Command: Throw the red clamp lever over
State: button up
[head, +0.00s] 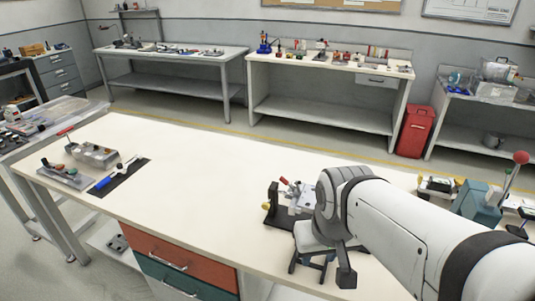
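The red clamp lever (285,181) is a small red handle on a metal toggle clamp (294,195). The clamp stands on a black base (275,215) on the white bench, just left of my arm. The lever tilts up and to the left. My gripper (321,270) is over the near part of the bench, in front of the clamp and to its right, apart from the lever. Its dark fingers are spread with no object seen held between them. My arm hides the right side of the clamp and part of its base.
A teal device (479,203) with a red-ball lever (521,157) stands at the bench's right. At the left end lie a grey tray (68,177) and a black mat (119,178) with a blue tool. The bench middle is clear.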

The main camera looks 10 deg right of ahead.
aim_at(282, 179)
jog(key=z, duration=0.05)
jog(key=k, duration=1)
jog(key=u, duration=0.35)
jog(key=i, duration=1.5)
jog(key=z, duration=0.55)
